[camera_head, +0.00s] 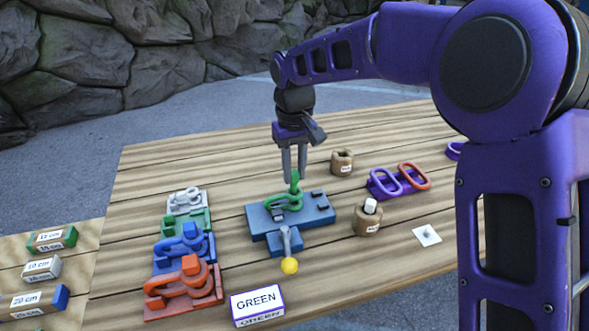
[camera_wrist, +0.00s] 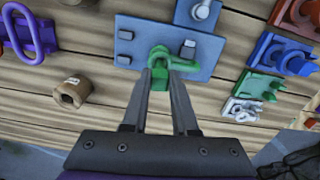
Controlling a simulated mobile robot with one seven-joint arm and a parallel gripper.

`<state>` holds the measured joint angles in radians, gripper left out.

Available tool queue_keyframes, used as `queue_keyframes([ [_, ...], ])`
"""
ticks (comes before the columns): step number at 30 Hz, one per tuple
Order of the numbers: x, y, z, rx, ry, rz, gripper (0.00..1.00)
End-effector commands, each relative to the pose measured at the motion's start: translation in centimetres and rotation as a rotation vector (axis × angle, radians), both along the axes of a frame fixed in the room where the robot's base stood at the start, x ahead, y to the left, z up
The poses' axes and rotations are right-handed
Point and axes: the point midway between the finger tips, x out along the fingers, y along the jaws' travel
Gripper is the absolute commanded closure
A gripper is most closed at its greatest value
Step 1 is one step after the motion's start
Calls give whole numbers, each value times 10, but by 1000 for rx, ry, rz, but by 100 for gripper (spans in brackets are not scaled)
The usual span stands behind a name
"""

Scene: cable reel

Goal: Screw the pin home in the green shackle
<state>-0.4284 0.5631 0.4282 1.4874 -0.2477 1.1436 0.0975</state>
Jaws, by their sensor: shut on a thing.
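The green shackle (camera_head: 282,202) lies on a blue fixture plate (camera_head: 262,230) in the middle of the table. In the wrist view the shackle's curved bow (camera_wrist: 183,66) shows just beyond my fingertips. My gripper (camera_head: 294,174) points down over the shackle, its fingers shut on the green pin (camera_head: 295,187). The pin's green head (camera_wrist: 160,85) shows between the fingers in the wrist view. The fingers hide part of the pin, and I cannot tell how deep its thread sits.
A grey lever with a yellow ball (camera_head: 289,266) projects from the plate's front. Racked shackles (camera_head: 183,285) stand left, a GREEN sign (camera_head: 257,303) in front. Wooden cups (camera_head: 342,163) and a purple stand with oval links (camera_head: 385,184) are right. Bare table lies behind.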

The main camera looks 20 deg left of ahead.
Motion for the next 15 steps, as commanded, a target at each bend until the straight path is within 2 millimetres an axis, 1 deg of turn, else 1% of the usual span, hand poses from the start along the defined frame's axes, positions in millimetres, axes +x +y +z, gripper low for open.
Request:
queue_keyframes([
  [15,-1,0,-7,1,-1,0,100],
])
